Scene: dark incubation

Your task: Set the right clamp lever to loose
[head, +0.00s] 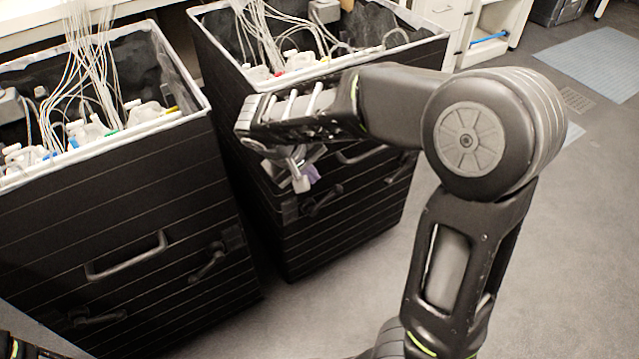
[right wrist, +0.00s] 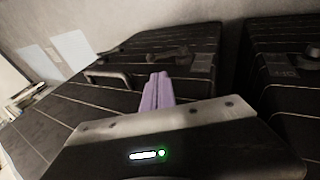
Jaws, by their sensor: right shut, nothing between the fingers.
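My right gripper (head: 303,181) has its purple fingertips together and empty. It hangs in front of the right black cabinet (head: 345,228) in the head view. A dark clamp lever (head: 322,200) on that cabinet's front lies just right of and below the fingertips, tilted up to the right. In the right wrist view the shut purple fingers (right wrist: 157,93) point at the cabinet front, and a dark lever (right wrist: 170,54) lies just beyond them beside a small plate (right wrist: 203,63). No contact is clear. The lever's setting cannot be read. My left gripper is out of view.
The left black cabinet (head: 120,225) has a handle (head: 125,258) and a dark lever (head: 208,262). A handle (head: 362,154) also sits on the right cabinet. Both cabinets are open on top, holding cables and bottles. Grey floor (head: 560,260) is clear at right.

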